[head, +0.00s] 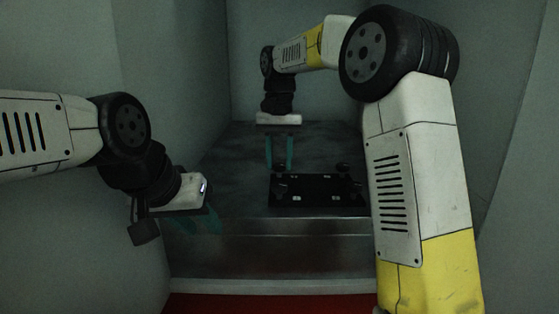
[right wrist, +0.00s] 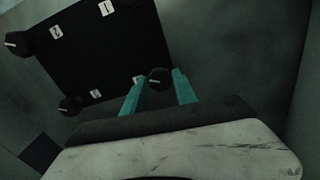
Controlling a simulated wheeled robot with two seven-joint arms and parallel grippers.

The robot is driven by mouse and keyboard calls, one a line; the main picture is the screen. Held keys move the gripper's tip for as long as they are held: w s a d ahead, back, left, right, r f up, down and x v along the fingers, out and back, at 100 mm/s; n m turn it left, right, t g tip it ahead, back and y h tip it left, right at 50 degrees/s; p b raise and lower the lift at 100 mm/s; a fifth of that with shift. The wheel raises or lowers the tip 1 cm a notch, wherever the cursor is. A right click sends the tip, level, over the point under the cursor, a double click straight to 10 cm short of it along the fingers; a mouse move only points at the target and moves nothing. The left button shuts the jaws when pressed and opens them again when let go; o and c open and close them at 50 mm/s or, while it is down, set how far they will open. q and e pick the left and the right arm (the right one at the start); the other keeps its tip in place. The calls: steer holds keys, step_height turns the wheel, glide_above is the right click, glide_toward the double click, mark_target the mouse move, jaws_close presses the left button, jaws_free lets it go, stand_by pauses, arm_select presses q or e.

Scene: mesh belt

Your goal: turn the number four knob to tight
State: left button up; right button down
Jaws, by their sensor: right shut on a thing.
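A black plate (head: 318,205) with a dark knob near each corner and small white labels lies on the dark bench. My right gripper (head: 279,152) points down over the plate's back left corner. In the right wrist view its teal fingers are shut on a dark round knob (right wrist: 159,78) with a pale pointer mark. A white label (right wrist: 138,79) beside that knob is partly hidden by a finger, and I cannot read its number. My left gripper (head: 197,222) is off to the left, its teal fingers apart and empty.
Other knobs show in the right wrist view, one at the left edge (right wrist: 18,43) and one lower left (right wrist: 70,106). The dark bench (head: 225,190) is clear left of the plate. Pale walls close in on both sides.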

mark_target(279, 164)
steer(key=c, duration=1)
jaws_free()
step_height(279, 164, up, 7)
steer(key=shift+w+f, duration=0.1)
steer(key=shift+f, duration=0.1)
steer(key=shift+r, duration=0.6)
